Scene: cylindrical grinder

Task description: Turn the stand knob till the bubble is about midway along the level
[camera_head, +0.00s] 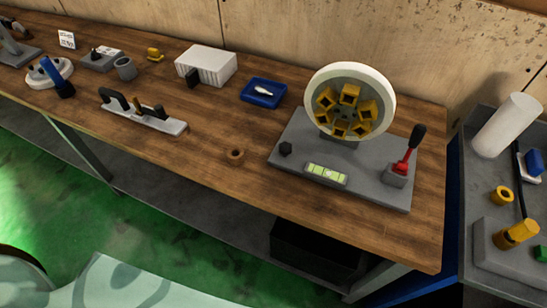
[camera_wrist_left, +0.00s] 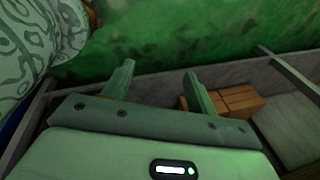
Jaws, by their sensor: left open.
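The grey stand (camera_head: 375,188) sits at the right end of the wooden bench and carries a large wheel with yellow blocks in it. The level (camera_head: 326,174) is a bright yellow-green vial in a grey frame at the stand's front; a paler patch shows right of its middle, too small to read surely as the bubble. My left gripper (camera_wrist_left: 158,80) is open and empty in the left wrist view, over the green floor, away from the stand. My right gripper is out of view.
A red-based lever with a black handle (camera_head: 411,150) rises at the stand's right. A brown ring (camera_head: 235,155) and a blue tray (camera_head: 263,93) lie left of the stand. A grey side table (camera_head: 480,240) stands right. A wooden block (camera_wrist_left: 238,100) shows beyond my left gripper.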

